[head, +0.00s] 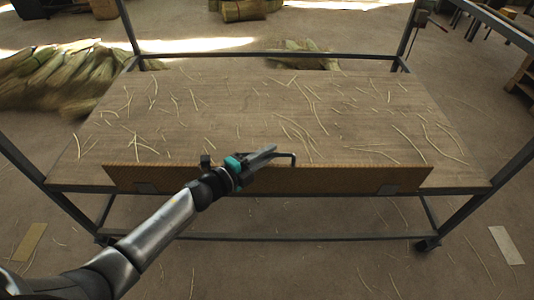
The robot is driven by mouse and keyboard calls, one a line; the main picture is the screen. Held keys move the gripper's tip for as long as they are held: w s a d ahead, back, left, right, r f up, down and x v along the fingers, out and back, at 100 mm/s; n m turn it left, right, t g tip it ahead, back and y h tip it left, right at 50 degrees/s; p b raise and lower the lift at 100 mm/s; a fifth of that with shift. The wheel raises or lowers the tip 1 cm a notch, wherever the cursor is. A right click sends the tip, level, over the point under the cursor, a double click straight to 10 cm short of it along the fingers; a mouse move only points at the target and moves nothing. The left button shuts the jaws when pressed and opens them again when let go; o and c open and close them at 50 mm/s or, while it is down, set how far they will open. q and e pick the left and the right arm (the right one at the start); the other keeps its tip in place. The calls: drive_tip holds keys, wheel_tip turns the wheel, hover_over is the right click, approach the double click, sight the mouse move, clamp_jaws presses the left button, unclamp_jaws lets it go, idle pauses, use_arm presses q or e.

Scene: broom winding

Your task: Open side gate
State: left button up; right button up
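The side gate (350,180) is a long brown board with a black metal edge handle (287,156), standing upright along the near edge of the wooden table (220,110). Two grey hinge plates show low on its face. My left gripper (272,152) is at the top edge of the gate, near its middle, with its fingertips just left of the handle. The fingers look close together, but whether they are shut or touch the handle cannot be told. My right gripper is not in view.
Thin straw pieces lie scattered over the tabletop. Dark metal posts (470,208) frame the table on both sides. Bundles of broom straw (60,80) lie on the floor at the left. A strip (506,245) lies on the floor at the right.

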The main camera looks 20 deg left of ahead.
use_arm(q)
clamp_jaws()
idle(1.0)
